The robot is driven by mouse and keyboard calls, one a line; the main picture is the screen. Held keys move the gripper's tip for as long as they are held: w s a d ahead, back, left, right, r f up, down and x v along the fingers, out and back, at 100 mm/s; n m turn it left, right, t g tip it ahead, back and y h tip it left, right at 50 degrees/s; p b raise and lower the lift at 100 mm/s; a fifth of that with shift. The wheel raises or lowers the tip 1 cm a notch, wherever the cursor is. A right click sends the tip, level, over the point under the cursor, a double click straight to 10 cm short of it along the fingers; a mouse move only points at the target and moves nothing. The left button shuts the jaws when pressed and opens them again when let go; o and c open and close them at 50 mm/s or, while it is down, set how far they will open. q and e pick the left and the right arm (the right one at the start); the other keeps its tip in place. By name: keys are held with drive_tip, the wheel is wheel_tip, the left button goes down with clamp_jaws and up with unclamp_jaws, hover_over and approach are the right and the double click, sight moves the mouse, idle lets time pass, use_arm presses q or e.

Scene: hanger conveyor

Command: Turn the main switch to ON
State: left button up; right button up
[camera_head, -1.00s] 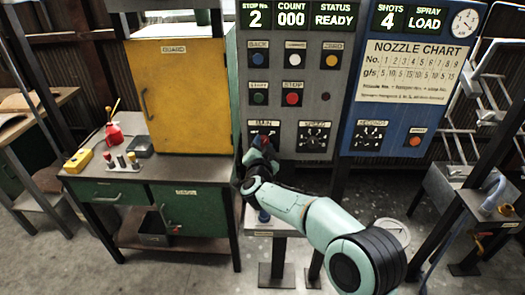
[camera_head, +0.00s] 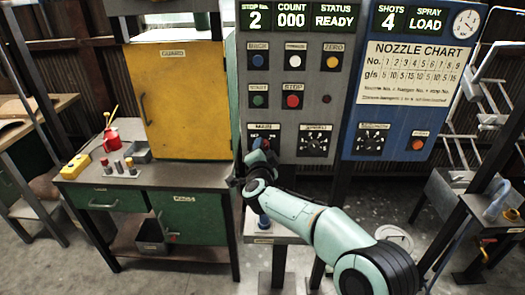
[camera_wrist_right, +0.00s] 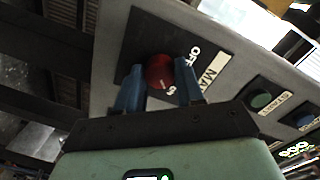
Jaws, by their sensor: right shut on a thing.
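The main switch is a red round knob (camera_wrist_right: 160,72) on a dark plate, and it shows in the right wrist view. An "OFF" mark and part of a "MAIN" label (camera_wrist_right: 216,70) lie to its right. Small white lettering, partly readable, shows at its lower edge; I cannot tell for sure where the knob points. My right gripper (camera_wrist_right: 158,84) has its two blue fingers on either side of the knob, shut on it. In the head view my right gripper (camera_head: 262,148) is at the MAIN plate (camera_head: 264,128) and hides the knob. My left gripper is not in view.
The grey panel (camera_head: 290,110) carries several buttons, with the speed dial (camera_head: 315,143) just right of the gripper. The blue spray panel (camera_head: 395,125) is further right. The yellow guard cabinet (camera_head: 185,100) and a workbench (camera_head: 190,173) stand to the left.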

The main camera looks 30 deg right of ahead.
drive_tip(key=shift+f, duration=0.1)
drive_tip(key=o, duration=1)
drive_tip(key=shift+o, duration=0.2)
drive_tip(key=shift+s, duration=0.1)
drive_tip(key=f+v, duration=0.1)
drive_tip(key=v, duration=1.2)
drive_tip(key=shift+a+r+b, duration=0.2)
drive_tip(key=shift+r+b, duration=0.1)
drive_tip(key=shift+r, duration=0.2)
drive_tip(key=shift+s, duration=0.1)
